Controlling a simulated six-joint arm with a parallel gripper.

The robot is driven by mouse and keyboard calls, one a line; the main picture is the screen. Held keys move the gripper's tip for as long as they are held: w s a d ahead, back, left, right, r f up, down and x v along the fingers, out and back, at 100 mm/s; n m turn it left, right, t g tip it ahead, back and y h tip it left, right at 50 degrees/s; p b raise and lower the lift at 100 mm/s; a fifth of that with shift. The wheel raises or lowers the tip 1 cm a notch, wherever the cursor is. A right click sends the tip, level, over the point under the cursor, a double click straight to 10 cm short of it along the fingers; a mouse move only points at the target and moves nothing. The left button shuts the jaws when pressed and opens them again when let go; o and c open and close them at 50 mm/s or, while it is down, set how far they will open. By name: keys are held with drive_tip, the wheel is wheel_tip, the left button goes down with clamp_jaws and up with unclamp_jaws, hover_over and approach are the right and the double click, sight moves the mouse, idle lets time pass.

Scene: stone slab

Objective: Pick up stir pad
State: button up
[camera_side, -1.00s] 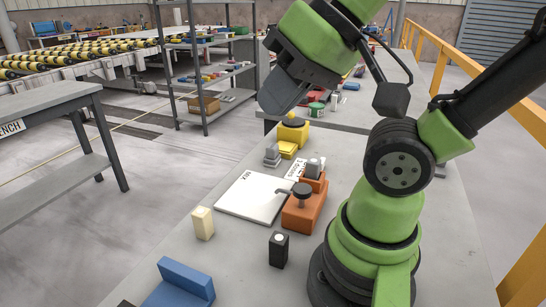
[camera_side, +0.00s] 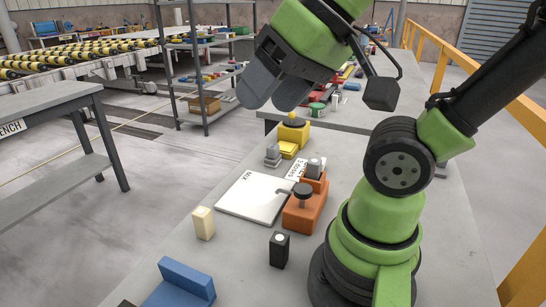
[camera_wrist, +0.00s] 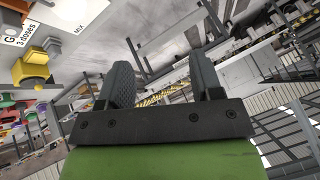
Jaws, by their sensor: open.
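No object is labelled stir pad, and I cannot tell for sure which one it is. A flat white plate marked MIX (camera_side: 245,203) lies on the grey slab; its edge also shows in the wrist view (camera_wrist: 72,12). An orange block with a black knob (camera_side: 303,212) stands at its right edge. A small black block with a white top (camera_side: 279,252) stands nearer the camera. My gripper (camera_side: 268,100) is high above the far part of the slab, open and empty. Its two fingers stand apart in the wrist view (camera_wrist: 160,72).
A yellow device (camera_side: 293,133), a yellow block (camera_side: 287,149) and a grey stepped piece (camera_side: 272,157) stand beyond the plate. A cream block (camera_side: 203,223) and a blue angled block (camera_side: 182,284) are nearer. A doses label (camera_wrist: 30,30) lies beside the plate. Bare slab surrounds the black block.

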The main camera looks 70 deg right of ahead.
drive_tip(key=w+d+g+h, duration=0.1)
drive_tip(key=w+d, duration=0.4)
drive_tip(key=w, duration=0.3)
drive_tip(key=n+g+h, duration=0.1)
drive_tip(key=n+g, duration=0.1)
drive_tip(key=n, duration=0.2)
approach(273, 146)
wheel_tip(273, 146, down, 2)
drive_tip(key=x, duration=0.4)
drive_tip(key=shift+w+a+f, duration=0.1)
drive_tip(key=shift+w+f, duration=0.1)
drive_tip(key=shift+w, duration=0.25)
drive_tip(key=x, duration=0.5)
drive_tip(key=shift+w+f, duration=0.1)
drive_tip(key=shift+f, duration=0.2)
drive_tip(key=c, duration=0.6)
